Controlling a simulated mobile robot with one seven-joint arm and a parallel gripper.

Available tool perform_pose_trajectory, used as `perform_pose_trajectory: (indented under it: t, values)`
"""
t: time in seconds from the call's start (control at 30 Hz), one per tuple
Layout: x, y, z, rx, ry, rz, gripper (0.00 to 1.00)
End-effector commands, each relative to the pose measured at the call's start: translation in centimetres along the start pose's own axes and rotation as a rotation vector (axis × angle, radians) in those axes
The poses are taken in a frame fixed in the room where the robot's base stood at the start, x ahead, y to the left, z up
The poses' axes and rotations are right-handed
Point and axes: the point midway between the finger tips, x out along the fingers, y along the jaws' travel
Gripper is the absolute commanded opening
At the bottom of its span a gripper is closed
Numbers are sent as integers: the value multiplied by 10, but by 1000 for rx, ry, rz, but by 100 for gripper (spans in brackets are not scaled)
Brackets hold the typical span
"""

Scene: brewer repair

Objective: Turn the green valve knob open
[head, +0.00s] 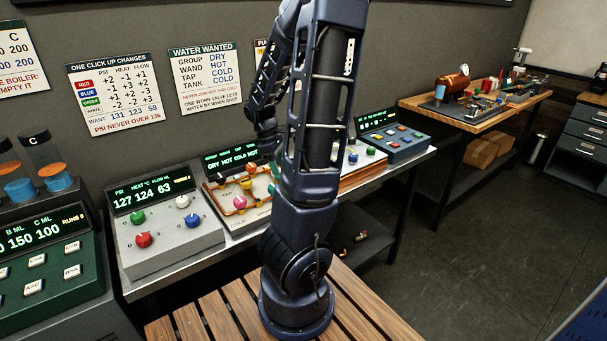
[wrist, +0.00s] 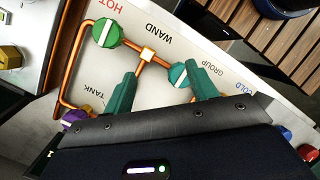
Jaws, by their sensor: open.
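In the wrist view, my gripper (wrist: 160,71) is open, its two teal fingers spread above the valve panel (wrist: 215,50). A green knob (wrist: 106,33) with a white stripe sits on copper pipe at the upper left, ahead of the left finger and outside the gap. A teal-green knob (wrist: 178,75), also striped, is beside the right finger, which partly hides it; I cannot tell if they touch. Nothing is held. In the head view, the valve panel (head: 222,202) stands on the bench, partly behind my arm, and my gripper cannot be made out.
A purple knob (wrist: 75,118) is beside the gripper's left side. A slatted wooden surface (head: 215,315) lies in front.

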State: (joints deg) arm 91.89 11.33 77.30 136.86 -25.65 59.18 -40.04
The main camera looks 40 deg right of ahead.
Motion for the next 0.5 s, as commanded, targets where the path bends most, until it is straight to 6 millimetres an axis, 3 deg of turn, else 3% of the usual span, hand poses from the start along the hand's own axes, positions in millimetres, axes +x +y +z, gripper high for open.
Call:
perform_pose_trajectory:
  t: [0.5]
  values:
    - [-16,36,45,-160,192,43,57]
